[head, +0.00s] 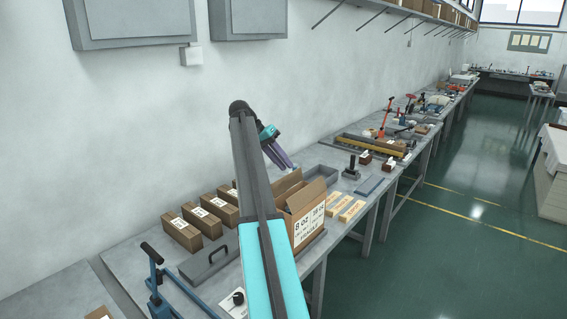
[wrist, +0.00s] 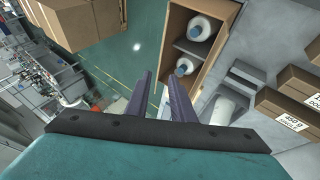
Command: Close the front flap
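An open cardboard box (head: 308,223) with a printed white label stands on the bench in the head view, partly hidden behind my arm. Its raised cardboard flaps (head: 306,196) show at the top. In the wrist view the box (wrist: 174,25) is open, with two white cylindrical items (wrist: 201,29) inside. My gripper (head: 287,164) is above the box, pointing down. In the wrist view my gripper (wrist: 159,76) has its two purple fingers apart with nothing between them. They appear clear of the cardboard. I cannot tell which flap is the front one.
Several small brown boxes (head: 181,234) stand in a row by the wall. Tan blocks (head: 339,204) lie right of the open box, and a grey tray (head: 322,176) is behind it. The aisle floor is clear.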

